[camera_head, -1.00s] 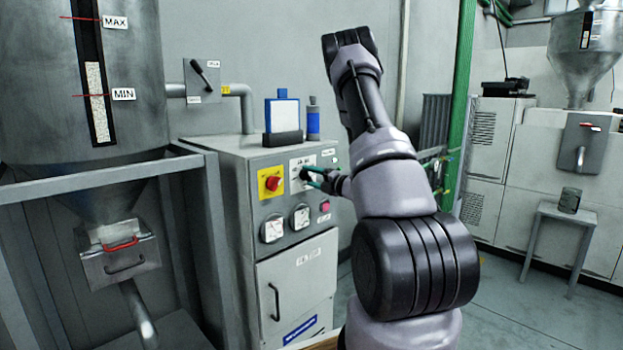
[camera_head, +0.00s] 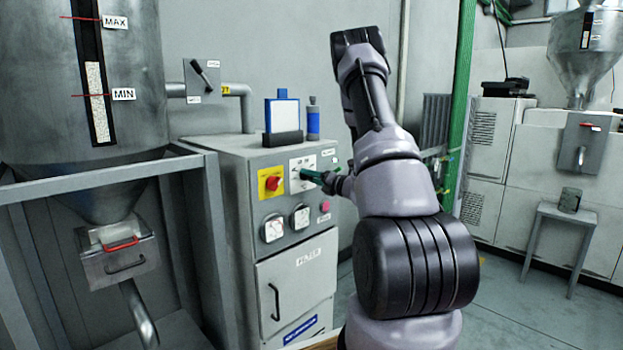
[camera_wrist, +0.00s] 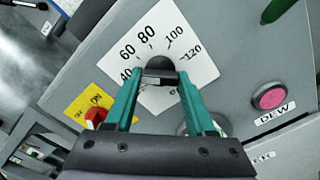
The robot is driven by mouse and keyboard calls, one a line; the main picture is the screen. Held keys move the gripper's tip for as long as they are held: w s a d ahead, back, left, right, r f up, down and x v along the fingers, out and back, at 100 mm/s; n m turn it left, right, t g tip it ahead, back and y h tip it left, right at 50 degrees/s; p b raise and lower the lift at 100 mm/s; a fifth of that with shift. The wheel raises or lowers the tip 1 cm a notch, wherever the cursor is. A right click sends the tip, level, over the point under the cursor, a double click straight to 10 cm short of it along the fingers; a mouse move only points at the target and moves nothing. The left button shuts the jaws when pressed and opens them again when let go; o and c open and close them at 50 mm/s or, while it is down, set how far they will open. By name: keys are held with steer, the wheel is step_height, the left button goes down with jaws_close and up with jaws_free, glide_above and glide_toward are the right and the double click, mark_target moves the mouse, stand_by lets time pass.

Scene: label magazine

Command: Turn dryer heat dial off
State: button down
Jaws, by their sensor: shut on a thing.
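The dryer heat dial is a black knob (camera_wrist: 160,66) on a white scale plate (camera_wrist: 150,38) marked 40, 60, 80, 100 and 120 in the wrist view. In the head view the plate (camera_head: 296,163) is on the upper front of the grey dryer cabinet (camera_head: 245,185). My gripper (camera_wrist: 161,77) has its green fingers on either side of the knob and is shut on it. In the head view my gripper (camera_head: 305,174) reaches the plate from the right and covers the knob. The knob's pointer and exact setting cannot be made out.
A red switch on a yellow plate (camera_head: 271,183) is just left of the dial. Two round gauges (camera_head: 273,228) are below. A pink button (camera_wrist: 269,96) labelled DEW is to the right. A blue-and-white box (camera_head: 282,112) and a bottle (camera_head: 313,118) stand on the cabinet.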

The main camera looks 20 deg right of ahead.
steer(key=n, duration=1)
steer(key=shift+n, duration=0.4)
stand_by(0.4)
steer(key=shift+c, duration=1.2)
jaws_free()
steer(key=v, duration=1.1)
steer(key=shift+r, duration=0.1)
